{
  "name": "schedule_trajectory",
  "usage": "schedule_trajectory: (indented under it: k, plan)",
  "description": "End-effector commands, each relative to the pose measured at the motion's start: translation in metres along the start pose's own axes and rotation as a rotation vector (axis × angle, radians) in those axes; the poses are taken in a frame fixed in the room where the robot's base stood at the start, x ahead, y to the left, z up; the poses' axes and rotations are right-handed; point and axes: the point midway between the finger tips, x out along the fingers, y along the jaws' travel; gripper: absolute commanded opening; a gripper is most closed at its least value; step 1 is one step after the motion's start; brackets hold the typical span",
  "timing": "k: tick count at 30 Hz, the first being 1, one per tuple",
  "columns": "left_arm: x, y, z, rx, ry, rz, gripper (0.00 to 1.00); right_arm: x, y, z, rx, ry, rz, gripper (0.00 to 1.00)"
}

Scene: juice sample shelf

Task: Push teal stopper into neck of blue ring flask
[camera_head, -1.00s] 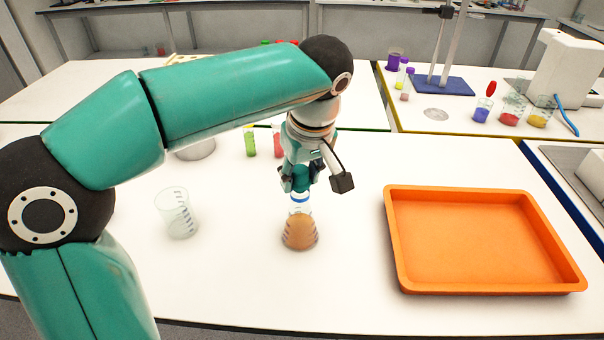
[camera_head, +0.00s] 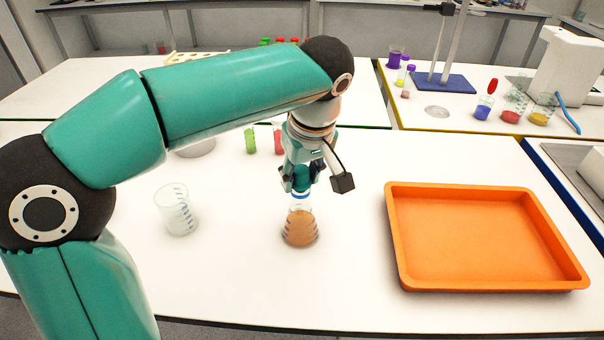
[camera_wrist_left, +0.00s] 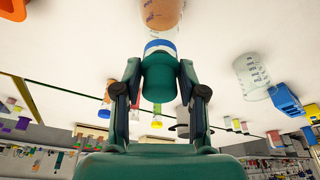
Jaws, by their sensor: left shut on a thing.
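The blue ring flask (camera_head: 300,229) stands upright on the white table and holds orange-brown liquid. It also shows in the left wrist view (camera_wrist_left: 162,14), with its blue ring (camera_wrist_left: 160,46) at the neck. My left gripper (camera_head: 300,184) is directly above the flask, pointing down. It is shut on the teal stopper (camera_wrist_left: 159,78), which is also in the head view (camera_head: 301,176). The stopper's end is at the flask's mouth, in line with the neck. I cannot tell how deep it sits. My right gripper is not in view.
An orange tray (camera_head: 485,240) lies to the right of the flask. An empty glass beaker (camera_head: 176,210) stands to the left. A green vial (camera_head: 250,140) and a red vial (camera_head: 279,142) stand behind. The table between flask and tray is clear.

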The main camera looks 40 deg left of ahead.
Motion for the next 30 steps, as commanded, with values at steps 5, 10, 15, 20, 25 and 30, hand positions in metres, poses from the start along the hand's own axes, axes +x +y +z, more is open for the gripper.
schedule_trajectory:
  k: [5, 10, 15, 20, 25, 30]
  plan:
    - [0.0051, 0.0001, 0.0014, 0.0, 0.0, 0.0, 0.12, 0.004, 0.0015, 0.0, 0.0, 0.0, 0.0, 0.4]
    - [0.005, 0.0002, 0.0015, 0.0, 0.0, 0.0, 0.12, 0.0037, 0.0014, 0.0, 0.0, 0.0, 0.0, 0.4]
    - [0.005, 0.0003, 0.0015, 0.001, 0.0, 0.0, 0.62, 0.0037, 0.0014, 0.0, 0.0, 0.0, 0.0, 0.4]
    - [0.0049, 0.0004, 0.0015, 0.001, 0.0, 0.0, 0.7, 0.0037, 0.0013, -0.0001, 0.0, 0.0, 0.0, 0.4]
    - [0.0047, 0.0005, 0.0016, 0.001, 0.0, 0.0, 0.7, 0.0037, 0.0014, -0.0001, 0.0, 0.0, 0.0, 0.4]
    - [-0.0038, 0.0015, 0.0012, 0.001, 0.001, 0.003, 0.7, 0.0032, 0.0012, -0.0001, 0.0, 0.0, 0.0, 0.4]
